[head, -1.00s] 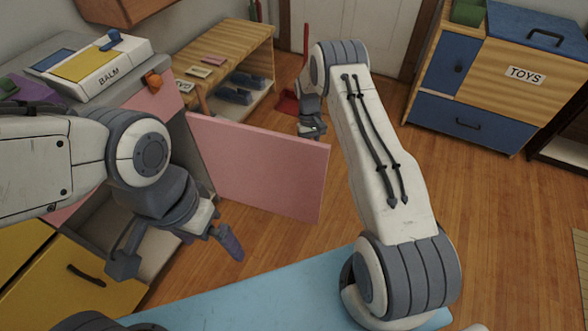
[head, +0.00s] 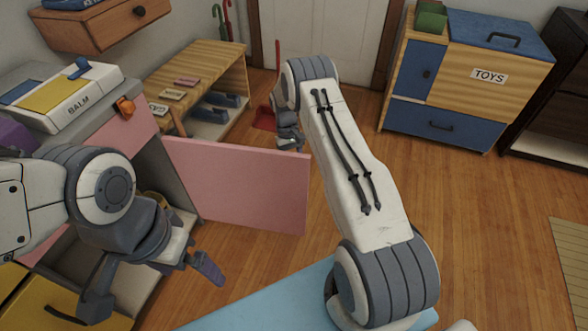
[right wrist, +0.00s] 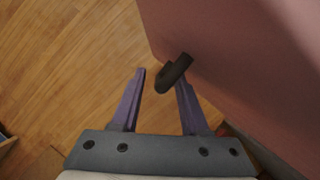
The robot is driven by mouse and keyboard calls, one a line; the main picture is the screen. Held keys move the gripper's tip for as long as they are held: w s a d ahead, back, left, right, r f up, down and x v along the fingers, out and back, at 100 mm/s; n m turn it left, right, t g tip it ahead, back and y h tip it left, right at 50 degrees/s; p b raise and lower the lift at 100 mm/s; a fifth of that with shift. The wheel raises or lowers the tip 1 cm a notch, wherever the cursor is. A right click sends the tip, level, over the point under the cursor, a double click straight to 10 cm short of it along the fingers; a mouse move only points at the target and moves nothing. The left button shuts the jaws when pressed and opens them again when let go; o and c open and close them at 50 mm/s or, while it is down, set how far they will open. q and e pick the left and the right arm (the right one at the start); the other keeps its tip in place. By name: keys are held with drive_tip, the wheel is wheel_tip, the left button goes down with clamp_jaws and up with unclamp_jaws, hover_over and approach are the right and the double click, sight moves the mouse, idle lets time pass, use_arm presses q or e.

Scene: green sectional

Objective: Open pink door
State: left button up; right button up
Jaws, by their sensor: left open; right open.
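The pink door (head: 240,185) stands swung out from the grey cabinet (head: 185,170), and part of the cabinet's inside shows. My left gripper (head: 150,285) is open and empty in front of the cabinet opening, on the near side of the door. My right gripper (head: 290,140) is by the door's free end, partly hidden behind its top edge. In the right wrist view its open fingers (right wrist: 160,80) are beside the pink door (right wrist: 240,60). The dark door handle (right wrist: 173,73) is at the tip of the right-hand finger; I cannot tell whether they touch.
A wooden bench with shelves (head: 200,80) stands behind the door. A BALM box (head: 65,95) lies on the cabinet top. Wooden floor (head: 460,210) is clear on the right.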

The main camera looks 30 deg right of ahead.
drive_tip(key=p+v, duration=0.2)
drive_tip(key=v, duration=0.8)
drive_tip(key=shift+r, duration=0.2)
drive_tip(key=shift+a+r, duration=0.1)
